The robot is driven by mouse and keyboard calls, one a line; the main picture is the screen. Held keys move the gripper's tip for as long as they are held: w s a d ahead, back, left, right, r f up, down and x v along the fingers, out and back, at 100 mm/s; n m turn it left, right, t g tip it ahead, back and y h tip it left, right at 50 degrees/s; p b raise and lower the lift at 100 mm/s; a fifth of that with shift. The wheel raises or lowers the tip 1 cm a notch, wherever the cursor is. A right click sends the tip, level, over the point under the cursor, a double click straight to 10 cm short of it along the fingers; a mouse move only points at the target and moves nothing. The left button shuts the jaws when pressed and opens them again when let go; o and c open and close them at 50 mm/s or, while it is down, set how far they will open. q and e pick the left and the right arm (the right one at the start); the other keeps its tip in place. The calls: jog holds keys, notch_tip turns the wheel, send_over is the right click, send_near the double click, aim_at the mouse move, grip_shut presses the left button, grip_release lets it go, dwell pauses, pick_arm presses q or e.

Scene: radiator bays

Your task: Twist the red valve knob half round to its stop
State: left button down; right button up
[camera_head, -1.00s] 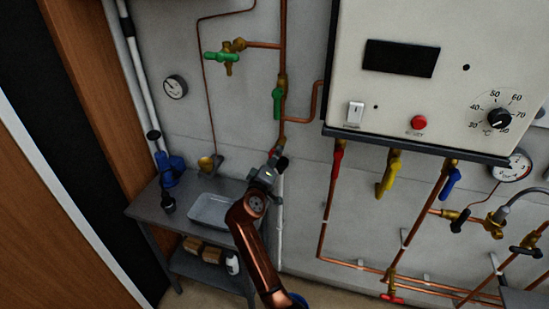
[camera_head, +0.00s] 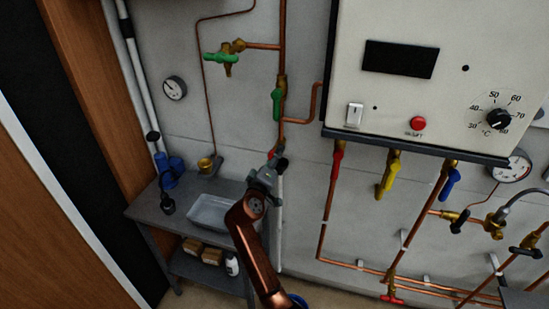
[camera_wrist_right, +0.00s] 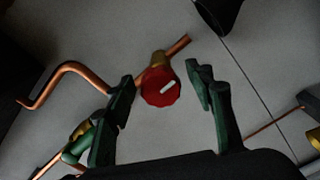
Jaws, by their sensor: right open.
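The red valve knob (camera_wrist_right: 160,88) is a round, many-sided knob with a white pointer mark, on a brass fitting at a copper pipe. It sits between the fingers of my right gripper (camera_wrist_right: 162,84) in the right wrist view. The fingers are open, with a gap seen on each side of the knob; I cannot tell how far they reach along its depth. In the head view my right gripper (camera_head: 278,163) is at the wall beside the lower end of the upright copper pipe and mostly hides the knob. My left gripper is not in view.
A green-handled valve (camera_head: 277,103) is on the pipe just above my gripper. The white boiler panel (camera_head: 450,90) is to the right, with red (camera_head: 337,158) and yellow (camera_head: 387,180) valve handles below. A bench (camera_head: 146,213) with a tray (camera_head: 212,213) stands at left.

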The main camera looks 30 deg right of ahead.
jog(key=v, duration=1.2)
jog(key=shift+d, duration=0.1)
